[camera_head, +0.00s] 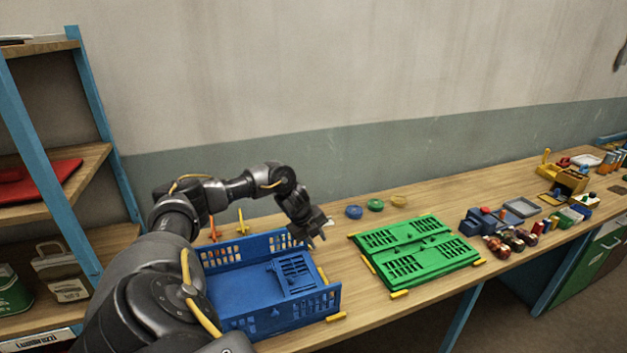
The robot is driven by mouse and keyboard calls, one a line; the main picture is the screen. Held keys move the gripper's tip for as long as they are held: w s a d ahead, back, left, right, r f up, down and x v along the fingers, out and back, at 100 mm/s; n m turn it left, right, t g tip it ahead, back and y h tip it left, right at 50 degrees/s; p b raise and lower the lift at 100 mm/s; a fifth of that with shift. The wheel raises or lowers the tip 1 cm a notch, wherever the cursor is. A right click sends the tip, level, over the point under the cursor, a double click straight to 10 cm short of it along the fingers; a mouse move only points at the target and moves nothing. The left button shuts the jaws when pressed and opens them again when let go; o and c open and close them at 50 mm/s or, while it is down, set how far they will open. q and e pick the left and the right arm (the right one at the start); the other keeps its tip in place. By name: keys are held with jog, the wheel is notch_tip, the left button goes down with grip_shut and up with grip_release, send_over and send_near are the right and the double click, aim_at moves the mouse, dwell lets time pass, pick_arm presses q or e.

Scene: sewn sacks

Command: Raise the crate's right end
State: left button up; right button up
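The blue crate (236,287) stands on the wooden bench with its slotted front and back walls upright. Its right end panel (294,275), a slotted blue piece, lies folded down inside on the right part of the floor. My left arm hides the crate's left end. My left gripper (317,241) hangs above the crate's back right corner, beyond the folded panel and apart from it. Its fingertips look spread with nothing between them. My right gripper is out of view.
A green crate (416,252), folded flat, lies to the right among yellow bench pieces. Small blue, green and yellow rings (375,205) lie behind it. Toys and tools (510,235) crowd the bench farther right. A blue-framed shelf (60,150) stands at left.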

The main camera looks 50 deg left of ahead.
pick_arm(q)
jog(key=shift+w+d+r, duration=0.15)
jog(key=shift+w+r, duration=0.1)
jog(key=shift+r, duration=0.55)
jog(key=shift+w+d+r, duration=0.2)
jog(key=shift+w+r, duration=0.1)
jog(key=shift+r, duration=0.5)
jog(key=shift+w+d+r, duration=0.15)
jog(key=shift+w+r, duration=0.1)
jog(key=shift+r, duration=0.55)
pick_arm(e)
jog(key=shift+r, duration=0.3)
